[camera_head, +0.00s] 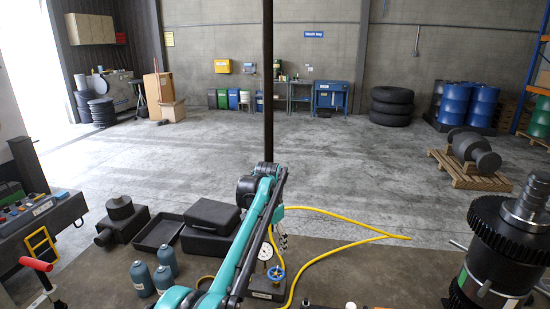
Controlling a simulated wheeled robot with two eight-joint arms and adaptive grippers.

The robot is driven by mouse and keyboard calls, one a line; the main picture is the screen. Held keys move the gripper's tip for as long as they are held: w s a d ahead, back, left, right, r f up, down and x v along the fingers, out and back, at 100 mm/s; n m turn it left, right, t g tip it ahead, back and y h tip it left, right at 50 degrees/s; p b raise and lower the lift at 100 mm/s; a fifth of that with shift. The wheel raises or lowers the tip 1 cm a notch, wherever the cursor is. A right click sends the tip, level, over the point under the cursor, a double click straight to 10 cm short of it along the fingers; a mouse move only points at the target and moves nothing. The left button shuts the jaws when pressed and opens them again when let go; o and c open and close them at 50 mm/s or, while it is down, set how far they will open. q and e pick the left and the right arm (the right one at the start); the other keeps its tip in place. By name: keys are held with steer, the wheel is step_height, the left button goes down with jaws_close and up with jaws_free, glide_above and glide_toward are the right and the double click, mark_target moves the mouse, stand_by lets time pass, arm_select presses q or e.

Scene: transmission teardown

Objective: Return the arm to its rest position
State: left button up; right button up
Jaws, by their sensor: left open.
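My left arm (245,240) is teal and black and rises from the bottom middle of the head view, bending at a dark joint near the centre. My left gripper (281,240) shows small and partly hidden behind the arm links, above the bench near a dial gauge. It is open, and I see nothing held in it. My right arm and gripper are not in view. A transmission assembly (495,260) with dark toothed gears and a steel shaft stands upright at the right, well apart from the left gripper.
The bench (100,285) carries black cases (212,216), a flat tray (158,231), several blue-grey bottles (142,278), a dial gauge stand (266,253) with a blue knob and a yellow hose (350,222). A dark vertical post (268,80) stands mid-view.

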arm_select(q)
steer(key=s+a+n+t+b, duration=0.35)
steer(key=s+a+b, duration=0.5)
steer(key=s, duration=0.75)
steer(key=s+a+f+n+t+b, duration=0.1)
steer(key=s+a+f, duration=0.1)
steer(key=s+f, duration=0.4)
steer(key=s+a+f+n+t+b, duration=0.1)
steer(key=s+a+f+n+b, duration=0.1)
steer(key=s+f, duration=0.4)
steer(key=s+a+f+n+t+b, duration=0.1)
steer(key=s+a+f+n, duration=0.1)
steer(key=s+a+f, duration=0.2)
steer(key=shift+s+f, duration=0.35)
steer(key=shift+s, duration=0.35)
steer(key=shift+s+f, duration=0.3)
steer(key=shift+s, duration=0.35)
steer(key=shift+s+f, duration=0.35)
steer(key=shift+s, duration=0.35)
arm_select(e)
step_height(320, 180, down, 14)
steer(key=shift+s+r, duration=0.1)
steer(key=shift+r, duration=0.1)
